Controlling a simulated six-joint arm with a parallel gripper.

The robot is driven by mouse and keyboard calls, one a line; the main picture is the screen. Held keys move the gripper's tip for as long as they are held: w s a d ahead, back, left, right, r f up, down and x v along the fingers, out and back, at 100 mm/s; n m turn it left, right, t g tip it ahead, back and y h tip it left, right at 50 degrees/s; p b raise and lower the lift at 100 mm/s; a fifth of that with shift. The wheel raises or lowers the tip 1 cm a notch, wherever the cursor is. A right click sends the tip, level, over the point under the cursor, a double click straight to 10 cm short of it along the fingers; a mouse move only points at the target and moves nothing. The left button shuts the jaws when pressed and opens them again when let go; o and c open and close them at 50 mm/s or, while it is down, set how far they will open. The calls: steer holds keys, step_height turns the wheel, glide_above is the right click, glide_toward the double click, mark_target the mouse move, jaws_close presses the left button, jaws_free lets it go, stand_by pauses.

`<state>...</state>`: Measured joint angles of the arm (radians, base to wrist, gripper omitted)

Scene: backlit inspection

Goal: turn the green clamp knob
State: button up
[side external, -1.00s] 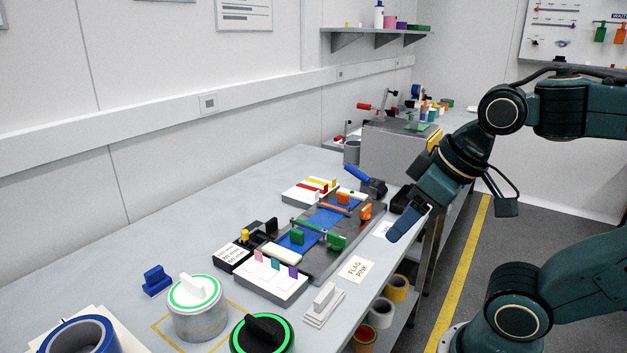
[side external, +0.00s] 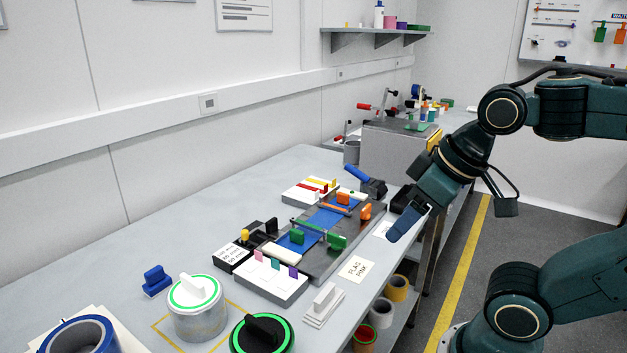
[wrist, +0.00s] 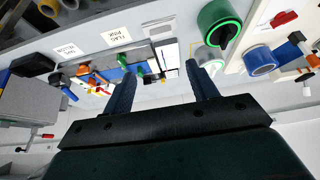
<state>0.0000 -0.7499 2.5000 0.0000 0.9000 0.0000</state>
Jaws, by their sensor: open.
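Two green clamp knobs stand on the dark fixture (side external: 325,262) on the bench. One green clamp knob (side external: 336,241) is at its near side and the other green knob (side external: 297,236) is farther back, with a green bar between them. A green knob also shows in the wrist view (wrist: 122,58), left of my fingers. My gripper (side external: 404,227) is to the right of the fixture in the side view, near the bench edge, apart from the knobs. In the wrist view its two fingers (wrist: 165,84) are spread with nothing between them.
Orange knobs (side external: 365,211) stand on the same fixture. A flag block (side external: 273,285) and a "FLAG PINK" card (side external: 356,269) are nearby. Green-ringed cans (side external: 196,317) stand at front left. A grey box (side external: 392,153) is behind.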

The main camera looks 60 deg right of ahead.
stand_by(0.3)
steer(key=c, duration=0.6)
steer(key=shift+o, duration=0.2)
steer(key=g, duration=0.6)
glide_above(337, 235)
step_height(337, 235, down, 7)
steer(key=shift+r, duration=0.2)
step_height(337, 235, down, 14)
steer(key=shift+r, duration=0.1)
